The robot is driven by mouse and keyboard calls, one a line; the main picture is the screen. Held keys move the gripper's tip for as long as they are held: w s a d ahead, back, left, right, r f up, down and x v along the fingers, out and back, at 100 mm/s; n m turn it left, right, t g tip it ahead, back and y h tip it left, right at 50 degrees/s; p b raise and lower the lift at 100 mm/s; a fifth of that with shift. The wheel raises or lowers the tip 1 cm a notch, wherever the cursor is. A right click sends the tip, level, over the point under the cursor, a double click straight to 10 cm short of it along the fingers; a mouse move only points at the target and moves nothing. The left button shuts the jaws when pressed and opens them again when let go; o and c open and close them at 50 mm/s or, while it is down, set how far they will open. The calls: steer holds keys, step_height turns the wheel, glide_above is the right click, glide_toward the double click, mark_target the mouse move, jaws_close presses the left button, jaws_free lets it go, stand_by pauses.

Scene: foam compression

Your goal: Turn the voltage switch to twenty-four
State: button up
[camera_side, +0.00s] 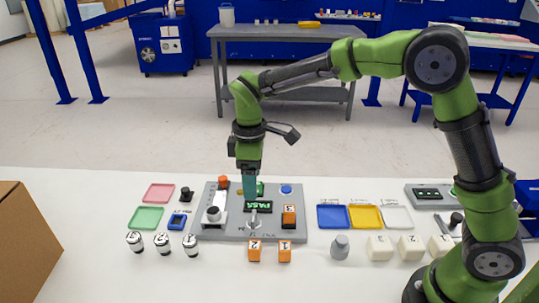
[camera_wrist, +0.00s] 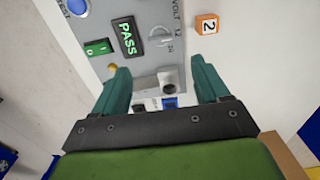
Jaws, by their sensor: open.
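The voltage switch is a small pale grey knob (camera_wrist: 159,38) beside the printed marks VOLT, 12 and 24 in the wrist view. It also shows in the side view as a light lever (camera_side: 253,220) on the grey panel (camera_side: 270,234), just in front of the display. I cannot tell surely which mark it points to. The display (camera_wrist: 128,38) reads PASS in green. My gripper (camera_side: 249,194) points down over the back of the panel, behind the display. In the wrist view my gripper (camera_wrist: 158,69) has its two teal fingers wide apart, with nothing held between them.
The panel also carries a blue button (camera_side: 286,189), a green switch (camera_wrist: 98,47), a white press unit (camera_side: 213,214) and an orange cube (camera_side: 289,216). More orange cubes (camera_side: 254,251) stand in front. Coloured trays (camera_side: 332,216) lie right; a cardboard box (camera_side: 28,245) stands left.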

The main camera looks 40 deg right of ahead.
mark_target(253, 215)
step_height(253, 215, down, 11)
stand_by(0.3)
steer(key=c, duration=1.1)
steer(key=shift+o, duration=0.2)
steer(key=shift+m, duration=0.3)
steer(key=m, duration=0.5)
steer(key=shift+r+m, duration=0.1)
steer(key=shift+m, duration=0.2)
steer(key=m, duration=0.5)
steer(key=shift+m, duration=0.3)
